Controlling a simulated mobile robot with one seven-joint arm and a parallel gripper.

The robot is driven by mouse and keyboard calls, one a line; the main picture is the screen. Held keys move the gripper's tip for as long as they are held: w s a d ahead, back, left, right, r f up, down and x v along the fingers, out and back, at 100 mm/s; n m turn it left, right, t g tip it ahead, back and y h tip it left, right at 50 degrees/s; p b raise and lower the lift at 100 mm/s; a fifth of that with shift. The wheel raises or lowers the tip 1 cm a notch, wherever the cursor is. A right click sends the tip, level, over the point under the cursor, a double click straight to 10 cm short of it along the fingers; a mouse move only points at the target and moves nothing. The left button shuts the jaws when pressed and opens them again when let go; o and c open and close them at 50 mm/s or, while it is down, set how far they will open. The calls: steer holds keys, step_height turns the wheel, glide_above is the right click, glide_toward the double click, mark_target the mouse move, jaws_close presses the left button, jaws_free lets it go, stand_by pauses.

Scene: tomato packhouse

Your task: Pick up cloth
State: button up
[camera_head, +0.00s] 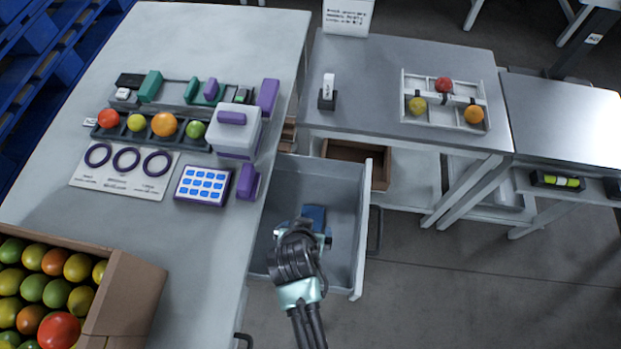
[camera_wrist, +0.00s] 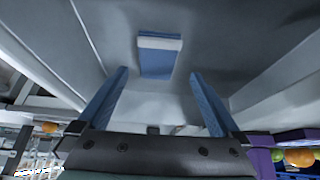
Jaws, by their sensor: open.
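A folded blue cloth (camera_head: 315,213) lies in the open grey drawer (camera_head: 347,225) below the table. I cannot tell the exact gap to the cloth.
The drawer walls stand around my gripper. The left table (camera_head: 190,45) carries tomatoes in a dark tray, purple-and-white devices and a card with rings. A cardboard box (camera_head: 130,295) of tomatoes stands front left. A white tray (camera_head: 443,127) with fruit sits on the right table.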

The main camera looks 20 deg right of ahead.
steer(key=shift+b+x, duration=0.55)
steer(key=shift+x, duration=2)
steer(key=shift+d+f, duration=0.1)
steer(key=shift+d, duration=0.1)
steer(key=c, duration=1.3)
